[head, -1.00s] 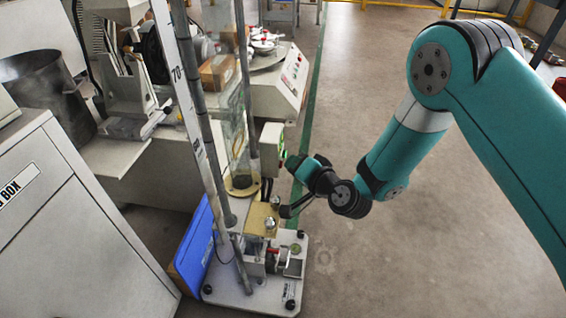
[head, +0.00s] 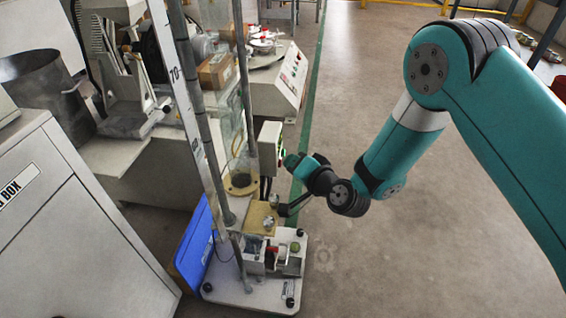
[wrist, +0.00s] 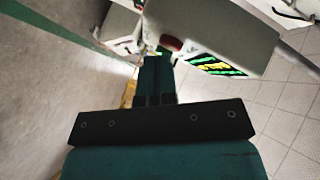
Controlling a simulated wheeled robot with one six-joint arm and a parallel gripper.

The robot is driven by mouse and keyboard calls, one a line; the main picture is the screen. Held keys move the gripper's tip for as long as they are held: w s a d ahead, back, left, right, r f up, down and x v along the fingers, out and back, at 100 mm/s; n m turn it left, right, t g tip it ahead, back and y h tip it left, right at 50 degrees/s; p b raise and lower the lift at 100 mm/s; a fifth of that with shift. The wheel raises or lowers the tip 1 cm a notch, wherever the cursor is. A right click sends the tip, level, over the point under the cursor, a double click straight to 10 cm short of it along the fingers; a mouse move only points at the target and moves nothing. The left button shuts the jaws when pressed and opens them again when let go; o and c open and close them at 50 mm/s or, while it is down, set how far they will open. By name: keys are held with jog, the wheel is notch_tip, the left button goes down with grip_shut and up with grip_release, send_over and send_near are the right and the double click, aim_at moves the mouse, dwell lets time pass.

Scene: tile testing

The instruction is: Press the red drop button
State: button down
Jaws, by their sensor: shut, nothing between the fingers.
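The red button (wrist: 172,43) shows in the wrist view on the lower edge of a light grey control box (wrist: 222,28), just beyond my fingertips. My gripper (wrist: 157,62) is shut and empty, its dark teal fingers pointing at the button's left side. I cannot tell whether they touch it. In the head view the control box (head: 270,146) is mounted on the right of the tall tester, and my gripper (head: 287,160) is close against its right side. The button cannot be made out there.
The tester's clear tube (head: 236,125) and metal posts stand left of the box, above a white base plate (head: 248,288). A blue panel (head: 196,245) leans at the left. A grey cabinet (head: 75,225) fills the lower left. The floor (head: 400,250) at right is open.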

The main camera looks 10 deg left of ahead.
jog(key=shift+s+a+b, duration=0.1)
jog(key=shift+b, duration=0.9)
jog(key=shift+d+r, duration=0.1)
jog(key=shift+d, duration=0.4)
jog(key=d+b, duration=0.5)
jog(key=b, duration=0.1)
jog(key=shift+b, duration=0.4)
